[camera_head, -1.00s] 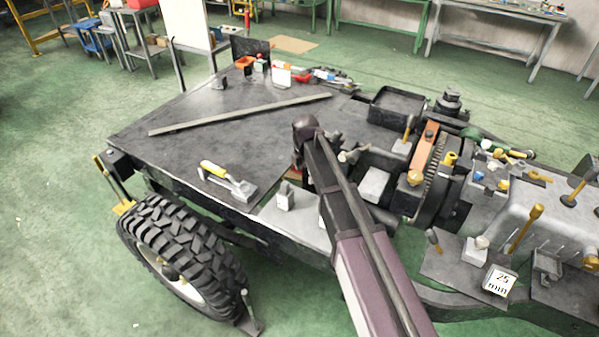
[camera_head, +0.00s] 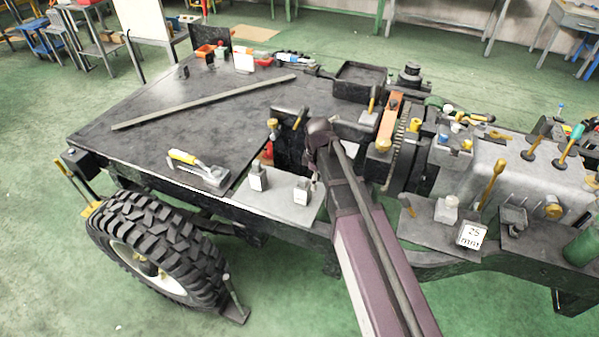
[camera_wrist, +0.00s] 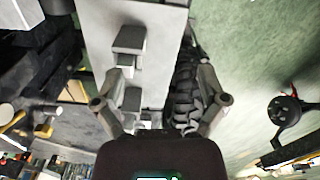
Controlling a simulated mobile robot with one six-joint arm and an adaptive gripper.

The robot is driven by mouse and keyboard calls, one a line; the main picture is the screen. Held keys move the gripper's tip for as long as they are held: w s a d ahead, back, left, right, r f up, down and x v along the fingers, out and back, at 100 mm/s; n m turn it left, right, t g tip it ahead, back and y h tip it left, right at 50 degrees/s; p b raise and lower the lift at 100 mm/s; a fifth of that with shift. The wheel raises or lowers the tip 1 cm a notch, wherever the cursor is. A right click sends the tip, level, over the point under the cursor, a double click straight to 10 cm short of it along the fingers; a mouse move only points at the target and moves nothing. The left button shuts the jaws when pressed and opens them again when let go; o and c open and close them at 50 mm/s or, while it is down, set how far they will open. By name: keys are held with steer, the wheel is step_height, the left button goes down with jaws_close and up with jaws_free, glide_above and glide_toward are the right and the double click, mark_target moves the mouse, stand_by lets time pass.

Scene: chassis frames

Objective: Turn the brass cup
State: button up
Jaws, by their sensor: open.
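Several brass-coloured round parts show in the head view, and I cannot tell for sure which is the brass cup. One brass round part (camera_head: 553,206) sits on the side of the grey engine block at the right. Another brass knob (camera_head: 383,145) is at the near end of the orange bar. A small brass-topped piece (camera_head: 273,124) stands by the dark deck's right edge. My gripper (camera_wrist: 162,103) is open and empty in the wrist view, its fingers spread above a grey plate with grey blocks. In the head view my arm hides it.
The dark flat deck (camera_head: 190,110) carries a long grey bar (camera_head: 205,102) and a yellow-handled tool (camera_head: 200,168). Grey blocks stand on the pale plate (camera_head: 275,198). Upright levers (camera_head: 491,184) crowd the engine side. A big tyre (camera_head: 155,245) is at lower left.

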steer(key=s+d+f+m+b, duration=0.2)
steer(key=s+d+m, duration=0.4)
steer(key=d+m, duration=0.2)
steer(key=s+d+f+m+b, duration=0.3)
steer(key=s+d+m, duration=0.3)
steer(key=d+m, duration=0.2)
steer(key=shift+s+d+f, duration=0.15)
steer(key=shift+s+f, duration=0.1)
